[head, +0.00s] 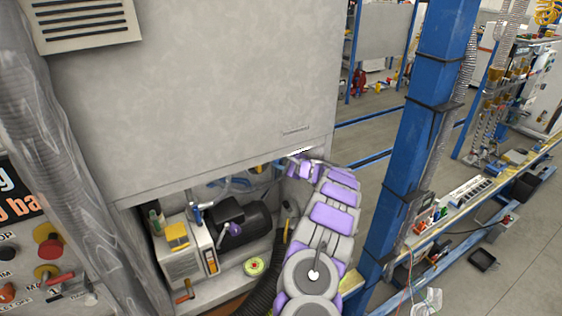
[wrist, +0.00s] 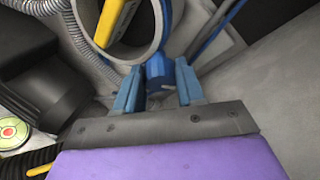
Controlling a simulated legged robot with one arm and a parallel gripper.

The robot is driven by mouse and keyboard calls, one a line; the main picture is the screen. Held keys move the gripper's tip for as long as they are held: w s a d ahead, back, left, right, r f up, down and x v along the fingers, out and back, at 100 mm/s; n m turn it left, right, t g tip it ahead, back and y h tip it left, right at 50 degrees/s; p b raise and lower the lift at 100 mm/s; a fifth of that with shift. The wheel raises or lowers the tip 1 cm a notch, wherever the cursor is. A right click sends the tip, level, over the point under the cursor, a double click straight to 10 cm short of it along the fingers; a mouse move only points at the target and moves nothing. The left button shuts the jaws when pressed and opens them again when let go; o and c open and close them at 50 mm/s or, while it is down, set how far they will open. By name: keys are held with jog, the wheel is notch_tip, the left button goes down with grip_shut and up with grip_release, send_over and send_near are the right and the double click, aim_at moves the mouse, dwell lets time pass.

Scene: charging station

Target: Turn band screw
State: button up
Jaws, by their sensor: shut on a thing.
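In the wrist view my gripper (wrist: 157,68) has two blue fingers, one on each side of a short blue knob-like part (wrist: 158,72). The fingers are shut on this part, which seems to be the band screw. Its far end and the contact faces are hard to make out. Just beyond it is a wide grey ring or pipe mouth (wrist: 161,33) with a yellow piece (wrist: 114,20) showing inside. In the head view my grey and purple arm reaches into the opening under a large grey cabinet (head: 200,90); the fingertips and screw cannot be made out there.
In the opening are a light grey box (head: 183,262), a black motor-like unit (head: 245,228), a round green-and-red disc (head: 254,266) and a black corrugated hose (head: 262,297). A blue post (head: 425,130) stands right of my arm. Bare floor (head: 525,230) lies further right.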

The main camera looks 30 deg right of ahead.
jog(key=shift+f, duration=0.25)
jog(key=o, duration=0.7)
jog(key=shift+o, duration=0.7)
jog(key=shift+w+f, duration=0.1)
jog(key=shift+w, duration=0.05)
jog(key=shift+o, duration=0.9)
jog(key=shift+d, duration=0.15)
jog(key=shift+r, duration=0.75)
jog(key=s+a+r, duration=0.2)
jog(key=s+a, duration=0.1)
jog(key=s, duration=0.4)
jog(key=s+a+r, duration=0.1)
jog(key=s+a, duration=0.3)
jog(key=s, duration=0.3)
jog(key=shift+s+r, duration=0.2)
jog(key=shift+r, duration=0.2)
